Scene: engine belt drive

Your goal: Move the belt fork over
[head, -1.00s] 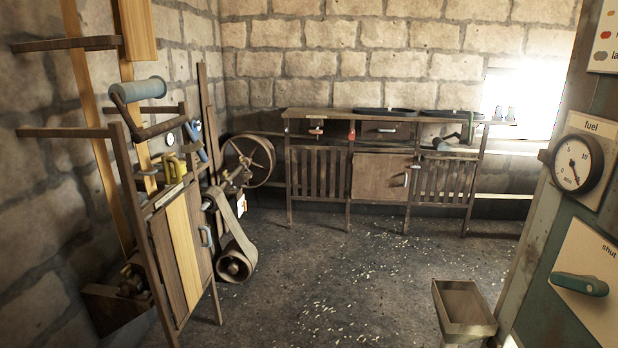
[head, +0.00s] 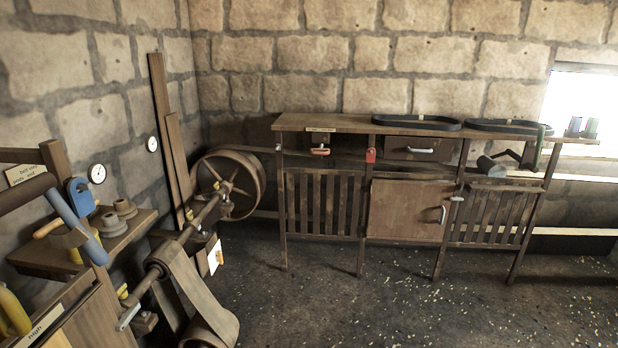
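A wide flat belt (head: 185,285) runs over a pulley on a line shaft (head: 205,215) at the lower left and down to a drum (head: 212,330) near the floor. A spoked wheel (head: 228,185) sits at the far end of the shaft. A small metal bracket with a yellow part (head: 128,312) stands beside the belt; I cannot tell whether it is the belt fork. Neither of my grippers is in view.
A wooden bench (head: 415,200) with barred sides stands along the back wall, with dark oval loops (head: 417,121) on top and a red tag (head: 371,155) in front. A shelf (head: 45,262) with a blue padlock-like piece (head: 80,196) is at left. The floor (head: 400,310) at front right is clear.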

